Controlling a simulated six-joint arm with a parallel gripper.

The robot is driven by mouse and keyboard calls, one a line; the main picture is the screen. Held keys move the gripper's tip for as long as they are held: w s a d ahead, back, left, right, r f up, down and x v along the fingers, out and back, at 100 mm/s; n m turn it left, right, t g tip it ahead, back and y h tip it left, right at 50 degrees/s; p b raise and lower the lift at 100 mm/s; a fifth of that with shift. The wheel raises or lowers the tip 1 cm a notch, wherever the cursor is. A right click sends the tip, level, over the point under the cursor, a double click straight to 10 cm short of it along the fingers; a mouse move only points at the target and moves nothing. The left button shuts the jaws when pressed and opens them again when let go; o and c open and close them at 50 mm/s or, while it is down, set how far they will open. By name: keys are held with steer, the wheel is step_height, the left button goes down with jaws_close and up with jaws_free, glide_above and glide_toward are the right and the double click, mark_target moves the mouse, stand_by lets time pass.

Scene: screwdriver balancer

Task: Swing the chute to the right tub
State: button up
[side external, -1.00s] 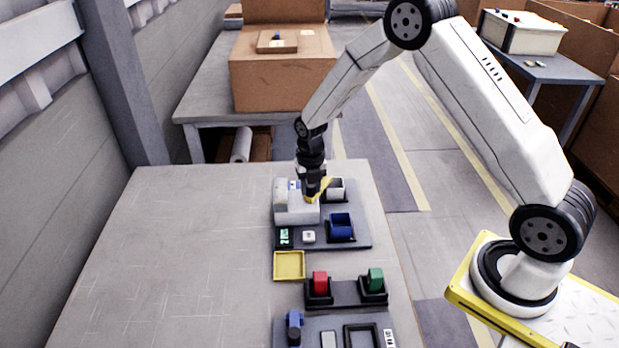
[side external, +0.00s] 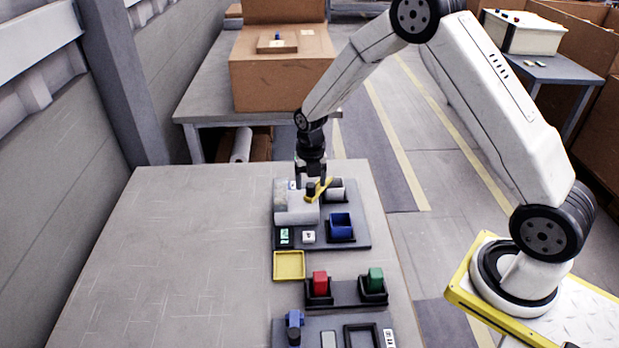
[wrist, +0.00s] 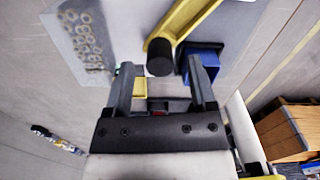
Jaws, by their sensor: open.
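The yellow chute (side external: 323,188) sits on the grey machine (side external: 296,212), with a black round knob (side external: 310,189) at its inner end. In the side view, the chute points up and right toward the white tub (side external: 337,189), away from the blue tub (side external: 341,226). In the wrist view, the chute (wrist: 186,20) runs to the upper right from the knob (wrist: 160,58). The blue tub (wrist: 208,65) is partly hidden behind a finger. My gripper (side external: 311,176) is open and empty, just above the knob; its fingers (wrist: 162,78) stand apart on either side.
A yellow tray (side external: 289,265) lies in front of the machine. A small display (side external: 285,237) and a white button (side external: 309,237) are on the machine's base. The table's left side is clear.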

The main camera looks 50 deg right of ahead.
mark_target(314, 205)
steer(key=shift+r, duration=3)
steer(key=shift+s, duration=0.1)
steer(key=s+a+r+m+t, duration=0.1)
steer(key=s+a+r+m, duration=0.1)
steer(key=s+m, duration=0.7)
steer(key=s+a+r+m+t, duration=0.1)
steer(key=s+m, duration=0.8)
steer(key=m, duration=1.1)
steer(key=shift+s+a+r+t, duration=0.35)
steer(key=shift+a+r, duration=0.35)
steer(key=shift+a, duration=0.3)
